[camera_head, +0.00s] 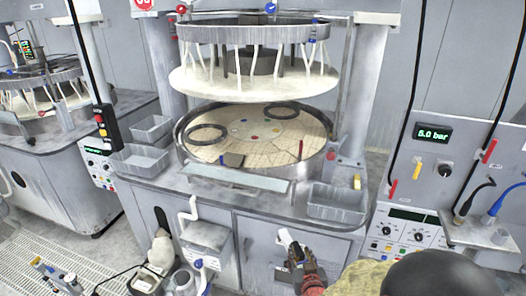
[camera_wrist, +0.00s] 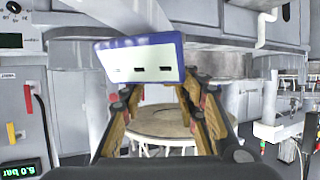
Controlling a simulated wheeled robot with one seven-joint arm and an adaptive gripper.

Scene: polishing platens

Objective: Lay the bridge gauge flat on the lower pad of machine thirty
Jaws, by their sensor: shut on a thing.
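My gripper (camera_head: 293,252) is low in front of the middle machine's cabinet, below its worktop. It is shut on a white piece with a blue edge and dark slots, which I take to be the bridge gauge (camera_wrist: 138,62); it shows small and white in the head view (camera_head: 285,237). In the wrist view the fingers (camera_wrist: 155,98) stand on either side of it, and it is raised and tilted. The lower pad (camera_head: 255,148) is a round beige disc, well above and behind my gripper. Two dark rings (camera_head: 207,133) (camera_head: 281,110) and a dark block (camera_head: 232,160) lie on it.
The raised upper platen (camera_head: 254,82) hangs over the pad with an open gap between. A pale shelf (camera_head: 235,178) runs along the pad's front. Grey bins (camera_head: 337,203) (camera_head: 139,160) flank it. A control panel with hoses (camera_head: 405,232) stands at right.

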